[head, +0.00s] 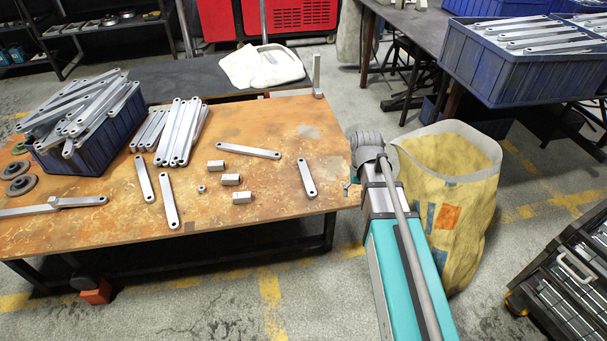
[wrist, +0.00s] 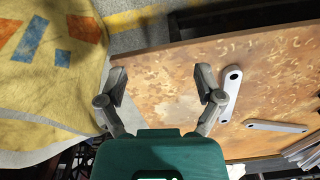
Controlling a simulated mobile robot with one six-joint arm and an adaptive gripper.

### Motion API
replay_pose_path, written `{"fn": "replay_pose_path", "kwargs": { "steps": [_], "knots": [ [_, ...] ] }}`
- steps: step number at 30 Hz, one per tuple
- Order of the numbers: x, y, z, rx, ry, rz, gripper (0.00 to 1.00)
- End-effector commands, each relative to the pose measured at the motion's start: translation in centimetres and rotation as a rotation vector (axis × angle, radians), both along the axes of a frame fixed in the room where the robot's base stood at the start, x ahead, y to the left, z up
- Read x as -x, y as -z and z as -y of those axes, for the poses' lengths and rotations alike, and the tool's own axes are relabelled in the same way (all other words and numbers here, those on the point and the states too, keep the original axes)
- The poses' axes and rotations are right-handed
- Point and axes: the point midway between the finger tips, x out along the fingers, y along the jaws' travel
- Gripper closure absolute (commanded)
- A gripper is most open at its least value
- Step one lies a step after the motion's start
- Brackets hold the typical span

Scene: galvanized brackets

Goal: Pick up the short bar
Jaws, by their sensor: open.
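Several grey flat bars with holes at their ends lie on the worn orange table (head: 265,118). The bar nearest my arm (head: 307,177) looks the shortest of the loose ones; it lies near the table's right end. In the wrist view this bar (wrist: 230,92) is just right of the right finger, outside the jaws. A longer bar (head: 248,150) lies left of it and also shows in the wrist view (wrist: 276,126). My gripper (wrist: 162,82) is open and empty above the table's end, with bare tabletop between its fingers. In the head view my arm mostly hides it.
Two more loose bars (head: 143,178) (head: 169,200), several small metal blocks (head: 242,198) and a bar pile (head: 182,132) are left. A blue crate (head: 92,155) overflows with bars. A yellow bag (head: 450,205) stands right of the table.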

Motion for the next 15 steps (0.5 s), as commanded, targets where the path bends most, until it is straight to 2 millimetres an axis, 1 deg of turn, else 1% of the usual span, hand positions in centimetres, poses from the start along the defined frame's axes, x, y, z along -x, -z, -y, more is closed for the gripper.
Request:
{"fn": "replay_pose_path", "kwargs": {
  "steps": [1, 2, 3, 5, 6, 10, 12, 15],
  "knots": [
    [-3.1, -1.2, -1.9, 0.000, -0.025, 0.000, 0.14],
    [-4.2, -1.5, -2.9, 0.000, -0.038, 0.000, 0.14],
    [-5.7, -2.0, -4.3, 0.000, -0.056, 0.000, 0.14],
    [-7.8, -2.6, -6.4, 0.000, -0.082, 0.000, 0.14],
    [-9.1, -3.0, -7.8, 0.000, -0.098, 0.000, 0.14],
    [-12.4, -4.1, -11.9, 0.000, -0.144, 0.000, 0.14],
    [-13.6, -4.5, -13.6, 0.000, -0.163, 0.000, 0.14],
    [-14.7, -4.8, -15.4, 0.000, -0.181, 0.000, 0.14]
  ]
}}
